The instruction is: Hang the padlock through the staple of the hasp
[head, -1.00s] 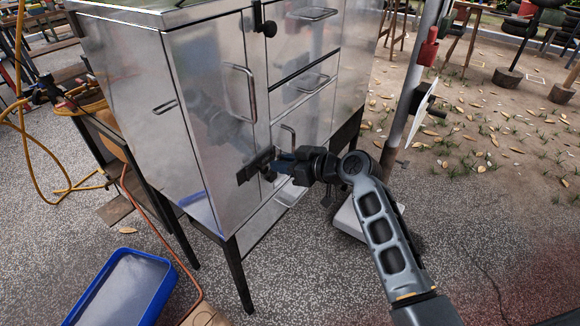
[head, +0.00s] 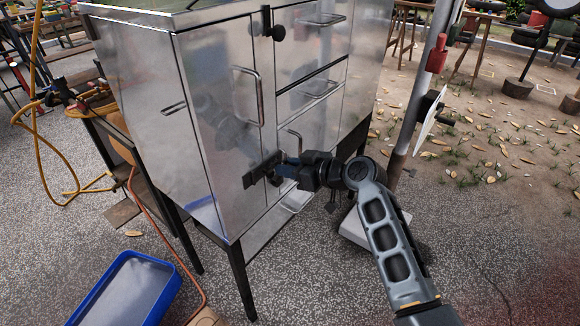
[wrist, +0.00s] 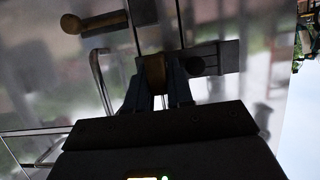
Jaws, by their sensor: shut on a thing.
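The dark hasp (head: 262,170) is on the front of the metal cabinet, near the lower edge of the door. It also shows in the wrist view (wrist: 212,60) as a dark bar. My gripper (head: 283,167) is right at the hasp, on its right side in the head view. In the wrist view my gripper (wrist: 158,85) is shut on the padlock (wrist: 155,72), a small brownish body between the two bluish fingers, close against the hasp. The shackle and the staple are hidden or too dark, so I cannot tell whether the shackle is through the staple.
The cabinet (head: 205,130) has bar handles (head: 257,95) and a second dark latch (head: 267,25) higher up. A post (head: 420,90) with a white plate stands to the right of my arm. A blue tray (head: 163,305) lies on the ground at the lower left.

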